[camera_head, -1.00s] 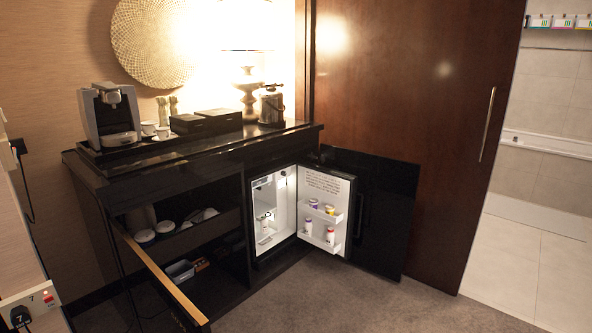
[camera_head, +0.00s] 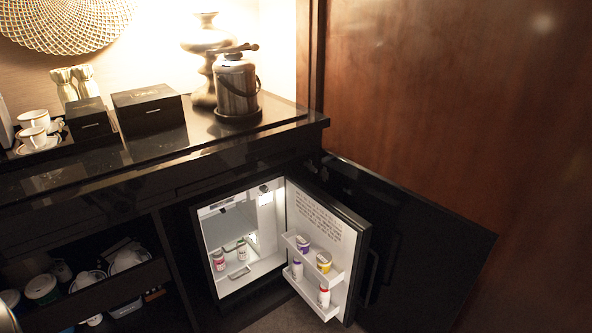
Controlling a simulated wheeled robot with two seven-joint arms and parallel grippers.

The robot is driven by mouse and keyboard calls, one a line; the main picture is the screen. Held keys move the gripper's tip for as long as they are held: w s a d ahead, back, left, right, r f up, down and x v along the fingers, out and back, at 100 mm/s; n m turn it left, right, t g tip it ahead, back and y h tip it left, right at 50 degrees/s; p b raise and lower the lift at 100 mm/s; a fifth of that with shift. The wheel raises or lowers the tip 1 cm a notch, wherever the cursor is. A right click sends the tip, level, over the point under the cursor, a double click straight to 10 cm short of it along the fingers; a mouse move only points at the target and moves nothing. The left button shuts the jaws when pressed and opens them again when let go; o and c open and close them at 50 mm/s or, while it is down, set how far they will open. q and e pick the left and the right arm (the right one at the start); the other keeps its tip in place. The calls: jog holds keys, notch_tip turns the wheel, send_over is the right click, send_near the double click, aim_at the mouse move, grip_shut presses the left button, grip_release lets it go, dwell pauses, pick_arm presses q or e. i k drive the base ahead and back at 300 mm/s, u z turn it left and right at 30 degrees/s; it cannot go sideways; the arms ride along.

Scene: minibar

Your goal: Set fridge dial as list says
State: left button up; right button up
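The small fridge (camera_head: 233,288) stands open in the black cabinet, lit inside. Its door (camera_head: 357,252) is swung out to the right. A sheet of printed text (camera_head: 318,214) is on the door's inner face, too small to read. A small dark round spot (camera_head: 264,189) shows near the top of the fridge interior; I cannot tell whether it is the dial. Neither of my grippers is in view.
The door racks hold a purple tub (camera_head: 303,244), a yellow tub (camera_head: 323,262) and small bottles (camera_head: 323,296). The black outer panel (camera_head: 425,245) is open at right. The counter (camera_head: 160,152) bears boxes, cups and a metal ice bucket (camera_head: 236,86). Open shelves with cups are at lower left.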

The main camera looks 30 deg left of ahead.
aim_at(264, 187)
jog(key=i, duration=0.35)
jog(key=u, duration=1.5)
jog(key=i, duration=1.5)
